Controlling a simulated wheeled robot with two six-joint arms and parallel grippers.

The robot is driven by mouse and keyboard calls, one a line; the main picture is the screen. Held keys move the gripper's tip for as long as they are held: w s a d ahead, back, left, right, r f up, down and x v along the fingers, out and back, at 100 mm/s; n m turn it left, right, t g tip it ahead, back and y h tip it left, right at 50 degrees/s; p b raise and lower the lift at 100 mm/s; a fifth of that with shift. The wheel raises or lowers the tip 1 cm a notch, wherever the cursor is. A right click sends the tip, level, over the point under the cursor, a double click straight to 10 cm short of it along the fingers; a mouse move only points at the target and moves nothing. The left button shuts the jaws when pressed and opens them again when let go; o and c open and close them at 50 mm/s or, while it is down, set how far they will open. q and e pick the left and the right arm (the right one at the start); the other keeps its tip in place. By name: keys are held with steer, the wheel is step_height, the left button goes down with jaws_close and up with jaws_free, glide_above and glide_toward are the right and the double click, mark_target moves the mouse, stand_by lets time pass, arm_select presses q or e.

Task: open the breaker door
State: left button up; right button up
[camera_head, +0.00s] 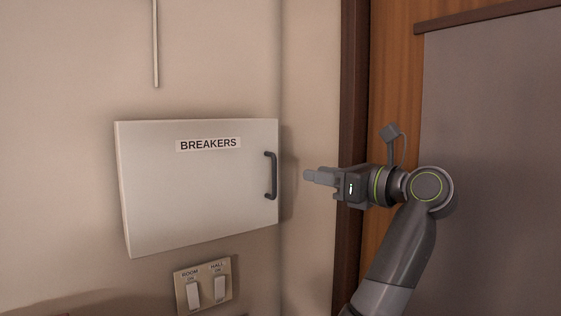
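The breaker door (195,195) is a pale panel on the wall, labelled BREAKERS, in the left half of the head view. It looks shut. Its dark vertical handle (271,176) is near the right edge of the panel.
A switch plate (207,286) with two switches, labelled ROOM and HALL, is below the panel. A thin conduit (155,45) runs down the wall above it. A brown wooden frame (352,95) and a grey panel (500,120) are at the right, behind my arm.

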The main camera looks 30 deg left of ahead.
mark_target(276, 166)
arm_select(q)
steer(key=a, duration=0.2)
steer(key=w+a+p, duration=0.1)
steer(key=a, duration=0.2)
steer(key=w+a+p, duration=0.1)
steer(key=a, duration=0.2)
steer(key=shift+r, duration=0.1)
steer(key=a+p, duration=0.1)
steer(key=a, duration=0.2)
steer(key=shift+w+a+p, duration=0.1)
steer(key=shift+w+p, duration=0.25)
steer(key=shift+w+a+f, duration=0.1)
steer(key=shift+a+f, duration=0.1)
steer(key=shift+a, duration=0.15)
arm_select(e)
steer(key=r, duration=0.1)
steer(key=w+r, duration=0.1)
steer(key=r, duration=0.1)
steer(key=w+r, duration=0.1)
steer(key=shift+a+r, duration=0.1)
steer(key=shift+r, duration=0.15)
arm_select(q)
steer(key=shift+c, duration=0.2)
arm_select(e)
steer(key=shift+w, duration=0.1)
arm_select(q)
jaws_close()
arm_select(e)
steer(key=shift+w, duration=0.2)
